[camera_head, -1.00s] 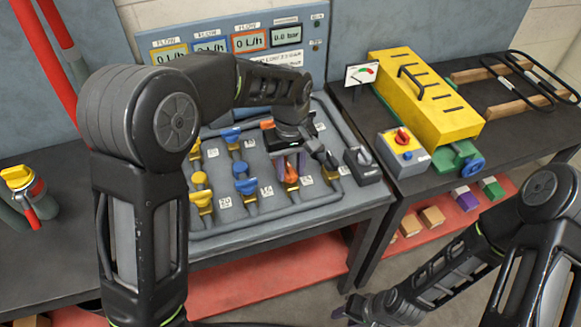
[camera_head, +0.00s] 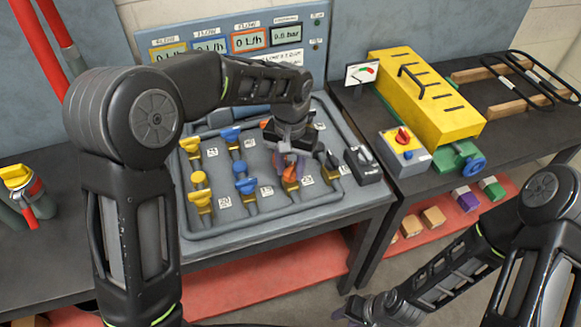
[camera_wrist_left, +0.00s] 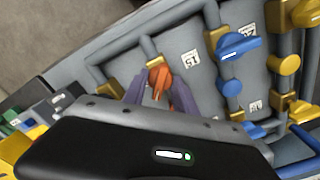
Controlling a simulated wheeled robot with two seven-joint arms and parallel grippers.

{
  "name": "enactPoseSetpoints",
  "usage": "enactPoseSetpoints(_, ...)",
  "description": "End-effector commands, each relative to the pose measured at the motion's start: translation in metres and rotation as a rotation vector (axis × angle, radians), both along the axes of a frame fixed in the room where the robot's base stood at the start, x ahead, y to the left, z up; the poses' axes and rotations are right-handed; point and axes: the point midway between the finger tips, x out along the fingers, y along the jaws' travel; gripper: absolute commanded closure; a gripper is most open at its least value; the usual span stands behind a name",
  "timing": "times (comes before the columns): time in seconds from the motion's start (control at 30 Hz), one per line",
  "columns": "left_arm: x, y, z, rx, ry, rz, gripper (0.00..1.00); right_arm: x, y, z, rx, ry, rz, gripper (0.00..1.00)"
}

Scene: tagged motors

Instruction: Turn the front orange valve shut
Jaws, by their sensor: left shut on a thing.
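The front orange valve (camera_head: 290,180) stands in the front row of the grey pipe board (camera_head: 240,232), right of the front blue valve (camera_head: 246,185). My left gripper (camera_head: 292,168) reaches down over it from behind and is shut on its handle. In the left wrist view the orange handle (camera_wrist_left: 157,82) sits between the two purple fingers (camera_wrist_left: 160,92), on a brass body. The rear orange valve is mostly hidden by my left wrist. My right gripper (camera_head: 354,309) hangs low at the bottom, away from the board; its jaw opening is unclear.
Yellow valves (camera_head: 200,190) and blue valves stand to the left. A black-handled valve (camera_head: 331,161) is close on the right, with a dark grey box (camera_head: 363,166) beyond it. Flow displays (camera_head: 250,41) stand behind. A yellow machine (camera_head: 425,95) is on the right bench.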

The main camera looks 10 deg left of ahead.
Motion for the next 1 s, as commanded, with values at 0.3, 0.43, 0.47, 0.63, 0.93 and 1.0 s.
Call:
enactPoseSetpoints(0.3, -0.0003, 0.0005, -0.0004, 0.0, 0.001, -0.298, 1.0, 0.0003, 0.0001, -0.0019, 0.001, -0.001, 0.0, 0.64)
enactPoseSetpoints(0.43, -0.0003, 0.0003, -0.0002, 0.0, 0.001, -0.421, 1.0, 0.0003, 0.0001, -0.0021, 0.001, -0.001, 0.0, 0.64)
enactPoseSetpoints(0.47, -0.0003, 0.0005, -0.0003, -0.001, 0.001, -0.449, 1.0, 0.0003, 0.0002, -0.002, 0.001, -0.001, 0.001, 0.64)
enactPoseSetpoints(0.63, -0.0001, 0.0006, -0.0001, 0.0, 0.001, -0.607, 1.0, 0.0003, 0.0001, -0.0018, 0.001, -0.001, 0.001, 0.64)
enactPoseSetpoints(0.93, -0.0002, 0.0004, -0.0001, 0.0, 0.001, -0.815, 1.0, 0.0003, 0.0, -0.0009, 0.0, -0.001, 0.0, 0.64)
enactPoseSetpoints(1.0, -0.0001, 0.0005, -0.0001, 0.0, 0.001, -0.846, 1.0, 0.0002, 0.0001, -0.0008, 0.0, -0.001, 0.0, 0.64)
